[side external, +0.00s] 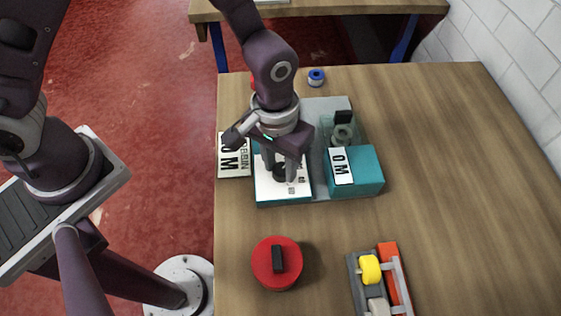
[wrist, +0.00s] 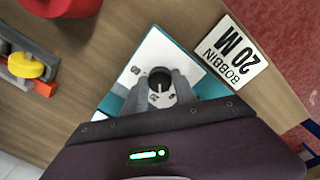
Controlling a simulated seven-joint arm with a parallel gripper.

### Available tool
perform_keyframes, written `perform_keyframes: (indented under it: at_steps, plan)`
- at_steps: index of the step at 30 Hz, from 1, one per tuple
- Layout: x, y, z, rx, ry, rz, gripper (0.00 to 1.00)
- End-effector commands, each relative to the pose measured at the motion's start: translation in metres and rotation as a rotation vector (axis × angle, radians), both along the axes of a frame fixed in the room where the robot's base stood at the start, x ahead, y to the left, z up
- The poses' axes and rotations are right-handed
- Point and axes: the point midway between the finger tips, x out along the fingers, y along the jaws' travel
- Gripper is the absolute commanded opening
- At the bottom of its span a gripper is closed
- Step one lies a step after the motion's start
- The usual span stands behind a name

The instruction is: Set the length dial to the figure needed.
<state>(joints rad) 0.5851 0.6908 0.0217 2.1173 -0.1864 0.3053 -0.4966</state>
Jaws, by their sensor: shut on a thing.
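The length dial is a black round knob (wrist: 160,82) on a white plate (wrist: 147,57) atop a teal machine (side external: 262,200). It has a light pointer mark; figures on the plate are too small or too covered to read surely. My gripper (side external: 282,176) points down at the plate, and in the wrist view its fingers (wrist: 160,90) are shut on the knob from both sides. A white card (wrist: 231,55) beside the machine reads "BOBBIN 20 M". A second label (side external: 341,166) on the machine's right teal block (side external: 367,178) shows a figure ending in "0 M"; its first part is unclear.
A red round thing with a black handle (side external: 278,262) stands at the table's front. A grey and red device with a yellow roller (side external: 370,268) lies front right. A blue and white spool (side external: 317,76) is at the back. The table's right side is clear.

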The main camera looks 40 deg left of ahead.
Motion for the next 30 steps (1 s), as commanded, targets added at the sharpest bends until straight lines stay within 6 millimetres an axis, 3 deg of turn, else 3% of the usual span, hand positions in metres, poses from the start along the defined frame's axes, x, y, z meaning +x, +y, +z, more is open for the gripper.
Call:
perform_keyframes:
  at_steps: [13, 30]
  plan:
    - [0.0009, 0.0000, 0.0006, -0.001, -0.001, -0.250, 0.00]
    - [0.0011, -0.0002, 0.0008, -0.002, -0.002, -0.302, 0.00]
